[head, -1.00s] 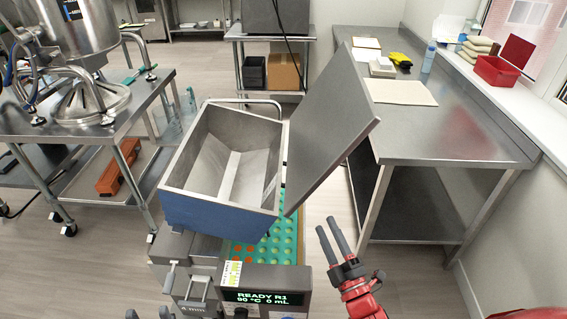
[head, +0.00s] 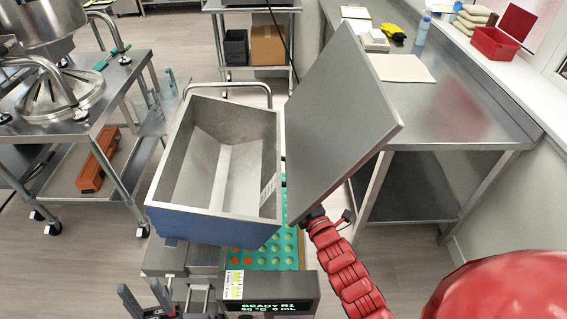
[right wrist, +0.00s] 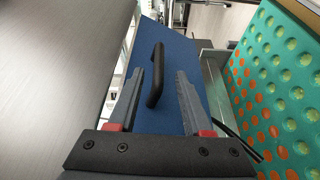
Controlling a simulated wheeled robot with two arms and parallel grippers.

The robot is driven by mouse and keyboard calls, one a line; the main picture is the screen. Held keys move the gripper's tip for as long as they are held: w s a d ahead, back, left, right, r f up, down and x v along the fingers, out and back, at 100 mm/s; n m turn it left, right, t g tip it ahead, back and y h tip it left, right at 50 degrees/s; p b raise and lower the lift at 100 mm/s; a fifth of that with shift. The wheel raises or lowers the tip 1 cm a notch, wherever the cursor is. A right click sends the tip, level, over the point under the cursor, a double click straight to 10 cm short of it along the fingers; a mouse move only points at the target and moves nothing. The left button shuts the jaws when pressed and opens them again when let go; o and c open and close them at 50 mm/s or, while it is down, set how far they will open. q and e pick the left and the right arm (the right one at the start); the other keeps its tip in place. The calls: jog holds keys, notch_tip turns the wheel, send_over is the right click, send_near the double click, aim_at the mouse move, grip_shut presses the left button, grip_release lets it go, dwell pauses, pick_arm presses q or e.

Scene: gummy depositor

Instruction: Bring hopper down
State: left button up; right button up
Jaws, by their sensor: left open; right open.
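The hopper (head: 207,222) is a steel box with a blue outside, tilted above the depositor, open and seemingly empty inside. Its grey lid (head: 340,115) stands raised on the right. In the right wrist view, a black bar handle (right wrist: 156,75) sits on the hopper's blue wall (right wrist: 178,112). My right gripper (right wrist: 163,85) is open, with the handle between and ahead of its fingers; contact cannot be told. In the head view its fingers are hidden by the lid. My left gripper (head: 142,297) is open and empty at the bottom, left of the depositor's display (head: 268,305).
A green mould tray (head: 278,258) with orange and green cavities lies below the hopper. A steel table (head: 455,125) stands right. A steel cart (head: 60,125) with a kettle (head: 40,25) stands left. Open floor (head: 110,245) shows between cart and depositor.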

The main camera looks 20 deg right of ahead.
jog(key=w+a+p, duration=0.1)
jog(key=w+p, duration=0.1)
jog(key=w, duration=0.6)
jog(key=shift+w+r, duration=0.2)
jog(key=shift+w, duration=0.15)
jog(key=shift+c, duration=0.3)
jog(key=c, duration=0.7)
jog(key=shift+f, duration=0.1)
grip_shut()
